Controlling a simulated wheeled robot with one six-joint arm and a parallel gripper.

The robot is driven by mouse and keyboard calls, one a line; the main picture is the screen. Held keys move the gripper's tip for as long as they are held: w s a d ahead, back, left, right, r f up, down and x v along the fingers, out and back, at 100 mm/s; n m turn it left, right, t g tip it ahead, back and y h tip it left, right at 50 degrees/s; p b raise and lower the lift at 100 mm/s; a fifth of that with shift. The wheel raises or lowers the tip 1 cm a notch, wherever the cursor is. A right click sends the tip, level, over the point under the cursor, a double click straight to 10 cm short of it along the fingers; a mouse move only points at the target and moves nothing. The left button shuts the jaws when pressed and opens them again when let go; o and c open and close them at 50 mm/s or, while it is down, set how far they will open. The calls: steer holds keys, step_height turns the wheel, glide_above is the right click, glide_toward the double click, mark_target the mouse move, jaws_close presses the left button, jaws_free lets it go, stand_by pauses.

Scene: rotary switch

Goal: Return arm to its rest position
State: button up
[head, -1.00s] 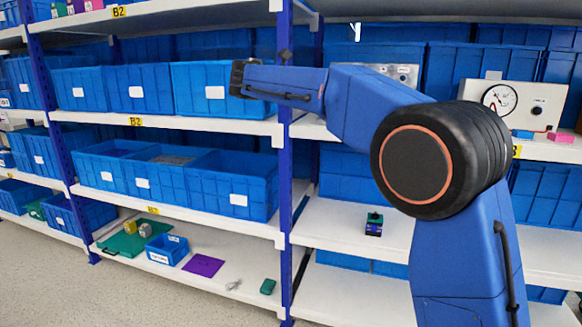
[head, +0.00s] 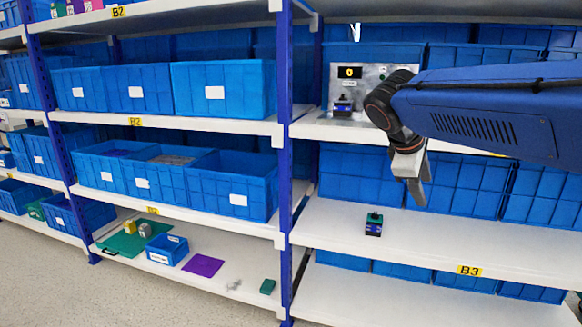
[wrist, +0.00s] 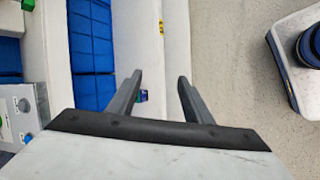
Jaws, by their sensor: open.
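My gripper (head: 412,180) hangs pointing down in front of the right-hand shelves in the head view, below the metal switch panel and clear of it. In the wrist view its two grey fingers (wrist: 158,92) stand apart with nothing between them. The metal panel (head: 384,78) stands on the upper right shelf. It has a black display with a yellow digit and a dark blue and black part low on its left. My wrist covers part of its right side. In the wrist view a grey panel with a round knob (wrist: 23,105) shows at the left edge.
A small green and dark blue object (head: 374,224) stands on the shelf below, left of my gripper. Blue bins (head: 455,183) fill the back of the right shelves. A blue upright (head: 285,160) stands to the left. Grey floor (wrist: 235,50) is open in the wrist view.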

steer(key=s+a+f+m+y, duration=0.1)
steer(key=s+f+m+y, duration=0.5)
steer(key=s+f+m, duration=0.5)
steer(key=s+f, duration=0.9)
steer(key=s, duration=0.3)
steer(key=shift+s+a+f, duration=0.35)
steer(key=shift+s+f, duration=0.05)
stand_by(1.1)
